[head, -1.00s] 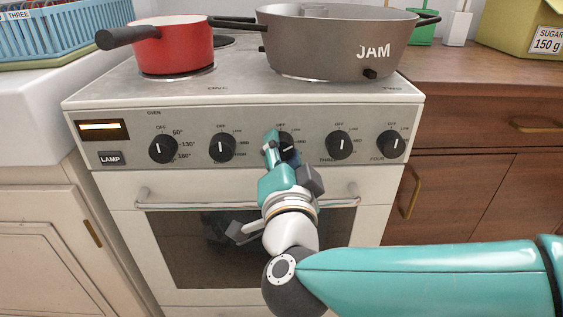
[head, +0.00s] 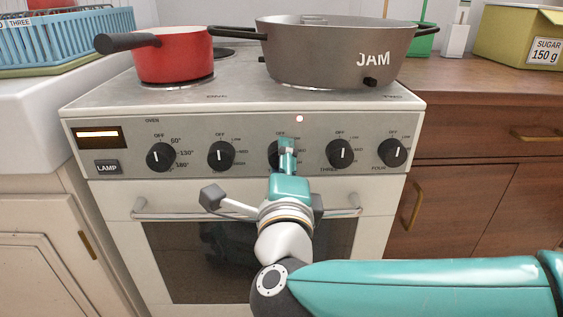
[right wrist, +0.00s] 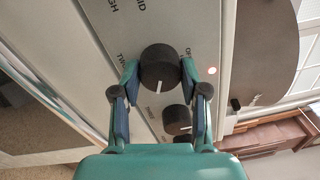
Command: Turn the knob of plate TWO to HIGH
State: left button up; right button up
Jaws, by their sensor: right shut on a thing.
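The knob of plate TWO (head: 274,154) is the middle black knob on the cooker's front panel (head: 190,140). My right gripper (head: 287,150) hides part of it in the head view. In the right wrist view the knob (right wrist: 158,66) sits between the two fingers of the gripper (right wrist: 160,80), which is shut on its sides. The knob's white mark points toward the neighbouring THREE knob, roughly sideways and away from OFF. The scale label at the mark is hidden. My left gripper is not in view.
Other black knobs flank it: one to the left (head: 221,155), THREE (head: 339,153) and FOUR (head: 392,152) to the right. The oven handle (head: 160,214) runs below. A red saucepan (head: 172,55) and a JAM pan (head: 320,55) stand on the hob.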

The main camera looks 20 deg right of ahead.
aim_at(283, 105)
jog(key=shift+f+m, duration=0.2)
jog(key=shift+m, duration=0.85)
jog(key=shift+f+m, duration=0.15)
jog(key=shift+m, duration=0.9)
jog(key=o, duration=1.1)
jog(key=shift+r, duration=0.1)
jog(key=shift+o, duration=0.2)
jog(key=shift+r, duration=0.15)
notch_tip(283, 105, up, 9)
jog(key=shift+s+d+f, duration=0.1)
jog(key=shift+s+f, duration=0.05)
jog(key=shift+r, duration=0.55)
